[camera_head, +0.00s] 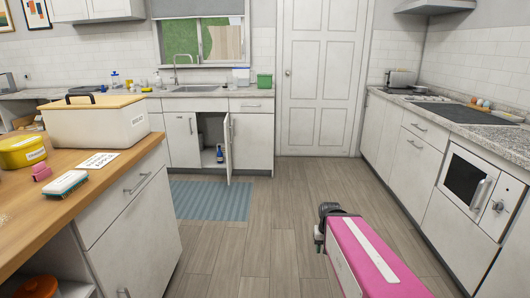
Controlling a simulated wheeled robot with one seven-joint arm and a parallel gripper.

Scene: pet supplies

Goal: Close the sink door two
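The sink (196,90) is set in the counter under the window at the back. In the cabinet below it, the left white door (181,140) is shut. The right door (229,150) stands open, swung out into the room and seen almost edge-on, with a handle. The dark opening beside it shows a blue bottle (220,154) inside. I cannot tell which door is number two, but only the right one is open. My gripper (319,238) is at the lower middle, at the end of my pink and white arm, well apart from the door. Its fingers are too unclear to judge.
A blue striped mat (210,200) lies on the floor before the sink cabinet. A wooden-topped island (120,165) with a bread box (95,127) fills the left. Counters with a microwave (467,183) line the right. The wooden floor between is clear.

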